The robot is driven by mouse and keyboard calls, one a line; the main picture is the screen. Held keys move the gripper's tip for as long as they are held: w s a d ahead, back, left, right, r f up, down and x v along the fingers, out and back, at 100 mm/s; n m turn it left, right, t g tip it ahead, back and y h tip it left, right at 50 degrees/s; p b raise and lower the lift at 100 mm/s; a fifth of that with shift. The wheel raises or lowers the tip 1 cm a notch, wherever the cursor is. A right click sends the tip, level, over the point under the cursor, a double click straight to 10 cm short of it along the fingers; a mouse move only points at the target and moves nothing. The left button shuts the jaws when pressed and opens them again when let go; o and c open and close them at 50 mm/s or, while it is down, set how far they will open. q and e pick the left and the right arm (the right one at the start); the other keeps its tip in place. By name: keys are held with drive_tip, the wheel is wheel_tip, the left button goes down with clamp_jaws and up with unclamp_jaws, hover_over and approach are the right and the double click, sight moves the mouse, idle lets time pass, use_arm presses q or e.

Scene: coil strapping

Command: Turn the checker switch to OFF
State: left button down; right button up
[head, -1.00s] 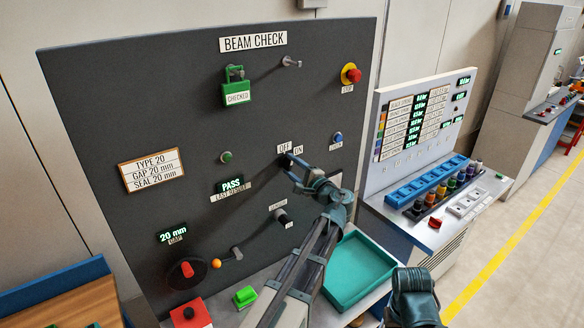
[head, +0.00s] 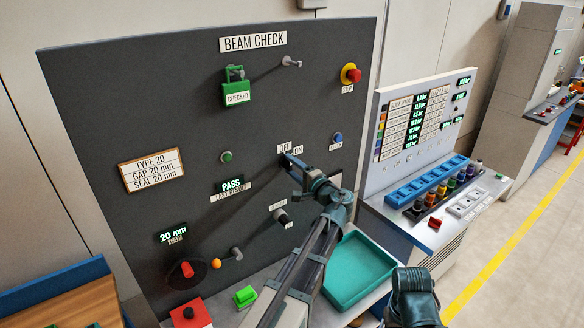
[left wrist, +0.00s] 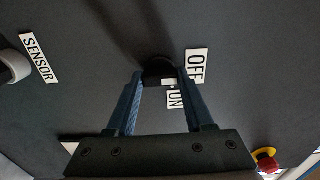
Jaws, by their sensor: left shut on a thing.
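The checker switch is a black knob (left wrist: 158,70) on the dark panel, beside the OFF label (left wrist: 196,66) and the partly covered ON label (left wrist: 175,96) in the left wrist view. In the head view the OFF label (head: 284,148) and ON label (head: 297,150) sit just above it. My left gripper (head: 289,160) is at the switch. Its two blue fingers (left wrist: 160,78) are shut on the knob, one on each side. The gripper hides most of the knob in the head view, and I cannot tell which label it points to. My right gripper's fingers do not show.
A green CHECKED tag (head: 236,94), a red stop button (head: 354,75) and a SENSOR knob (head: 281,216) are on the same panel. A teal tray (head: 345,290) lies below on the bench. A second console (head: 375,190) stands to the right.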

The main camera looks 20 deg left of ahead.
use_arm(q)
drive_tip(key=shift+c, duration=1.4)
unclamp_jaws()
drive_tip(key=v, duration=1.4)
drive_tip(key=shift+f, duration=0.1)
drive_tip(key=s+d+f+n+g+h+b, duration=0.1)
drive_tip(key=s+f+h+b, duration=0.15)
drive_tip(key=f, duration=0.35)
drive_tip(key=s+d+f+g+h+b, duration=0.1)
drive_tip(key=s+f+g+h, duration=0.15)
drive_tip(key=f, duration=0.35)
drive_tip(key=s+d+f+n+g+h+b, duration=0.1)
drive_tip(key=s+f, duration=0.3)
drive_tip(key=f, duration=0.2)
drive_tip(key=s+d+f+g+h+b, duration=0.4)
drive_tip(key=s+d+f+h, duration=0.4)
drive_tip(key=s+d+f, duration=0.4)
drive_tip(key=shift+s+d+f+g, duration=0.35)
drive_tip(key=shift+s+d, duration=0.2)
drive_tip(key=shift+d, duration=0.35)
